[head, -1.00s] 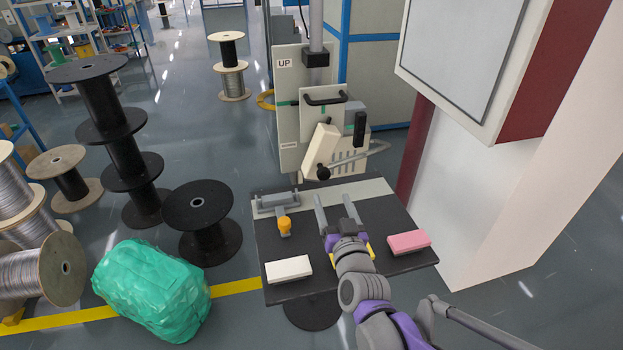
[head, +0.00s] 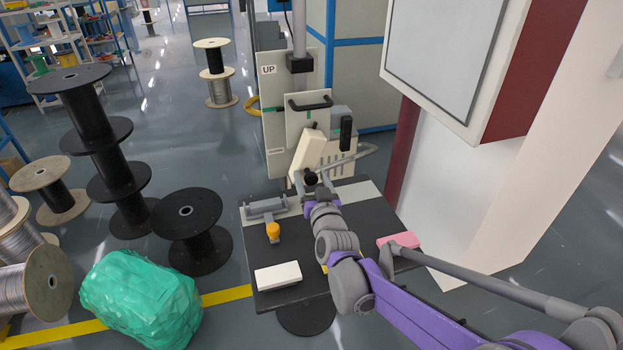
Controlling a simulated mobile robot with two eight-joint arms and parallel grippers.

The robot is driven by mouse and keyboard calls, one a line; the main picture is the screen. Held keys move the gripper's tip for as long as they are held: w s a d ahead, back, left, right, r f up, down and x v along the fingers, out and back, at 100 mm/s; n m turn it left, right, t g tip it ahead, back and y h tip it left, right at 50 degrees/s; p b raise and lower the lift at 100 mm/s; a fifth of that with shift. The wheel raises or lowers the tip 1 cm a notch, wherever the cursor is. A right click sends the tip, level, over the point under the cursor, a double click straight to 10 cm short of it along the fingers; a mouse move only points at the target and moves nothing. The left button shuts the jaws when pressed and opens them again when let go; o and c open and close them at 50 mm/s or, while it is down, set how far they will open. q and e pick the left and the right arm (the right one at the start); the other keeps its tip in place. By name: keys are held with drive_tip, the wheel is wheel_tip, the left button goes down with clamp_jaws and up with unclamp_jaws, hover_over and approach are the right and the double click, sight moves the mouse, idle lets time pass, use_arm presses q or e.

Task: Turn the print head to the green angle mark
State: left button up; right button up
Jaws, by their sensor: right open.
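The cream print head (head: 306,152) stands tilted on the front of the upright machine, its top leaning right. A lever (head: 345,160) with a black ball knob (head: 311,178) reaches across its lower front. Small green marks (head: 311,124) show on the machine panel above the head; which one is the angle mark is hard to tell. My right gripper (head: 313,177) is open, with its fingers on either side of the knob in this view. Whether they touch it cannot be told. My left gripper is out of view.
A black table (head: 285,250) stands before the machine, with a white block (head: 278,276), an orange-topped tool (head: 273,232) and a pink block (head: 398,240) partly behind my arm. A black handle (head: 346,133) juts out right of the head. A control cabinet (head: 440,60) is at right.

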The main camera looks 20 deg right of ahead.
clamp_jaws()
idle(1.4)
